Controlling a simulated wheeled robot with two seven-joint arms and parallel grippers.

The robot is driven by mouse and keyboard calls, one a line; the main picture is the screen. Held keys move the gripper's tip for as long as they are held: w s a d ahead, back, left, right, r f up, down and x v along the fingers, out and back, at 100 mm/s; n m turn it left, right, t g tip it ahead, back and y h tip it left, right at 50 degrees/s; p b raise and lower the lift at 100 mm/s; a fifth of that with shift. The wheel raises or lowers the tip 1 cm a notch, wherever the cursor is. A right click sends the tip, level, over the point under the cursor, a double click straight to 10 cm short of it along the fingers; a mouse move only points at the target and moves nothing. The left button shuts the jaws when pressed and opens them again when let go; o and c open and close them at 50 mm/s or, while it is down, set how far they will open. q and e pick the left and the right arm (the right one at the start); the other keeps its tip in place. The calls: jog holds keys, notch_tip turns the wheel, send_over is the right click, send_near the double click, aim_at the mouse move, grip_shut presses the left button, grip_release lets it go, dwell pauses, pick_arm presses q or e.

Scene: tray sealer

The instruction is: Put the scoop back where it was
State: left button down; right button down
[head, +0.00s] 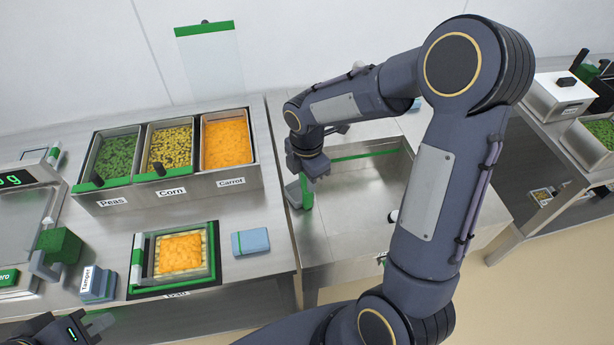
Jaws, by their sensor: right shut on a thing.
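My right arm crosses the middle of the head view, and its gripper (299,193) points down at the left edge of the steel basin. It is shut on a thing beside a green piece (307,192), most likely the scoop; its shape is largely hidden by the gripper. The peas bin (85,198), corn bin (143,190) and carrot bin (253,176) stand in a row at the left. Black handles show at the fronts of the peas and corn bins, none at the carrot bin. My left gripper (98,325) is at the bottom left, partly cut off.
A tray (213,262) of orange carrot pieces over a pale layer sits in a green-and-black frame in front of the bins. A blue block with a green edge (251,242) lies to its right. The tamper (98,285) stands at its left. The steel basin (345,225) looks mostly empty.

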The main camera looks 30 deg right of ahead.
jog(key=c, duration=1.2)
grip_release()
jog(key=shift+c, duration=1.4)
notch_tip(320, 180, up, 7)
jog(key=p, duration=0.6)
